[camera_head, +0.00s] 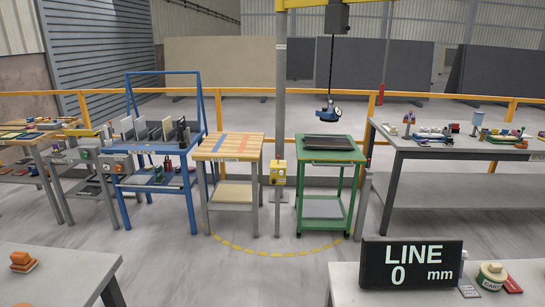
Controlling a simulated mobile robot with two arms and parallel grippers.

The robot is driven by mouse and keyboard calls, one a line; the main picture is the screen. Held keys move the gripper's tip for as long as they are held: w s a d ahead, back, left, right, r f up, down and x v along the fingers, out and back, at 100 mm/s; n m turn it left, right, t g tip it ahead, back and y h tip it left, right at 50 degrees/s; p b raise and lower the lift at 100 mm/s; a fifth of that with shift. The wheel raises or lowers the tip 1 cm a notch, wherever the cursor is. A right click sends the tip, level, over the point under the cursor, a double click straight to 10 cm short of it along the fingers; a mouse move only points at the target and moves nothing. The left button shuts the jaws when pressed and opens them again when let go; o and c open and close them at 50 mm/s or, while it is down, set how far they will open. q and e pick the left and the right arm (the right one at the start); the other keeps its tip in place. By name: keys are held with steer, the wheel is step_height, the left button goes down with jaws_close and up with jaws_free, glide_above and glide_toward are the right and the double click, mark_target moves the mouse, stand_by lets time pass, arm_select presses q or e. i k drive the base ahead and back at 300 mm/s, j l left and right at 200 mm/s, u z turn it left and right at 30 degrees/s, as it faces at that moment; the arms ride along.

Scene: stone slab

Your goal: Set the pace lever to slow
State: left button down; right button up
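I cannot make out a pace lever for certain. A small yellow control box (278,172) is fixed to the grey post (281,120) between the wooden-topped table and the green cart; its controls are too small to read. Neither of my grippers is in view.
A wooden-topped table (230,147), a green cart (331,156) and a blue rack (156,178) stand ahead. A grey bench (470,152) is right. A black display reading LINE 0 mm (411,264) stands on the near right table. Open floor (200,270) lies between.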

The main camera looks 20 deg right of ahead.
mark_target(465, 254)
steer(key=i+z, duration=0.15)
steer(key=z, duration=0.25)
steer(key=i+j+z, duration=0.1)
steer(key=z, duration=0.35)
steer(key=i+j+z, duration=0.15)
steer(key=z, duration=0.25)
steer(key=i+j+z, duration=0.1)
steer(key=z, duration=0.3)
steer(key=j+z, duration=0.25)
steer(key=z, duration=0.2)
steer(key=i+j+z, duration=0.1)
steer(key=z, duration=0.3)
steer(key=i+j+z, duration=0.1)
steer(key=j+z, duration=0.85)
steer(key=z, duration=0.15)
steer(key=j+z, duration=0.3)
steer(key=j, duration=0.35)
steer(key=j+z, duration=0.25)
steer(key=j, duration=0.4)
steer(key=k, duration=0.05)
